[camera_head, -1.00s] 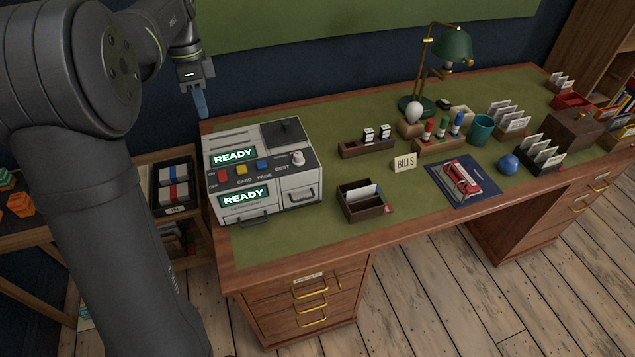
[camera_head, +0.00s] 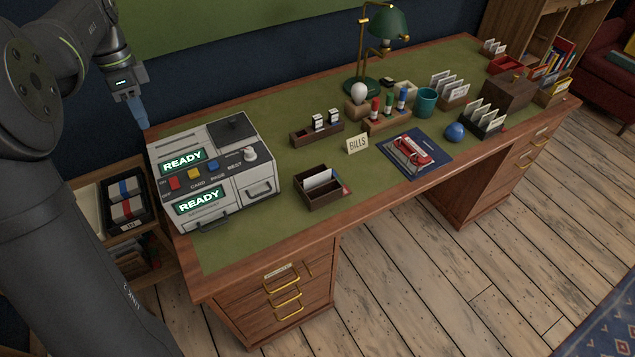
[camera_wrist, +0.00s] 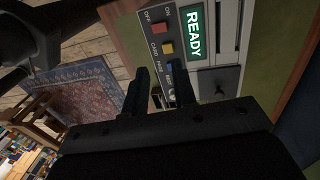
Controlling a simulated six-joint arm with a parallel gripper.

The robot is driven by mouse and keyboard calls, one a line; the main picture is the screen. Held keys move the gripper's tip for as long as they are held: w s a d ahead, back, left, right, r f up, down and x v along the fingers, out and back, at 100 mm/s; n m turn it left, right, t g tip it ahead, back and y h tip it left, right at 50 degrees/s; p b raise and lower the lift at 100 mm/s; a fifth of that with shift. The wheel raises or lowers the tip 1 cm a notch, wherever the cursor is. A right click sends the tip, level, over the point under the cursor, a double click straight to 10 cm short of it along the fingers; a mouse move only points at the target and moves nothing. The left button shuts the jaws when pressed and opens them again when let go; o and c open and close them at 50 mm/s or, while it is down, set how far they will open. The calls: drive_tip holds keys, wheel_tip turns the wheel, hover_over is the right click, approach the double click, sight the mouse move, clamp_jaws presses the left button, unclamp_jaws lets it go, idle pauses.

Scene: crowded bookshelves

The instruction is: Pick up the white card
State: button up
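A white card (camera_head: 318,179) stands in the dark wooden box (camera_head: 326,199) near the front of the desk, its lower part hidden by the box. Other white cards stand in racks farther back, in the rack at right (camera_head: 484,117) and the rack behind the teal cup (camera_head: 449,88). Which one is meant is not clear. My gripper (camera_head: 140,112) is up by the back left corner of the machine, well away from the box. In the wrist view my gripper (camera_wrist: 162,70) has its two fingers apart with nothing between them.
A grey machine (camera_head: 212,172) with two READY screens stands at the desk's left end. A BILLS sign (camera_head: 357,144), a blue folder (camera_head: 418,166), a blue ball (camera_head: 455,131) and a green lamp (camera_head: 388,22) stand around the box. The green top in front of the box is clear.

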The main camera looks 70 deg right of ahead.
drive_tip(key=g+h, duration=0.2)
drive_tip(key=h, duration=0.2)
hover_over(318, 183)
drive_tip(key=w+a, duration=0.2)
drive_tip(key=a, duration=0.1)
wheel_tip(318, 183, down, 22)
drive_tip(key=shift+d+x, duration=0.2)
drive_tip(key=shift+x, duration=0.8)
drive_tip(key=shift+d+x, duration=0.2)
drive_tip(key=shift+x, duration=0.8)
drive_tip(key=shift+d+x, duration=0.25)
drive_tip(key=shift+x, duration=0.75)
drive_tip(key=shift+w+r, duration=0.1)
drive_tip(key=shift+r, duration=0.1)
clamp_jaws()
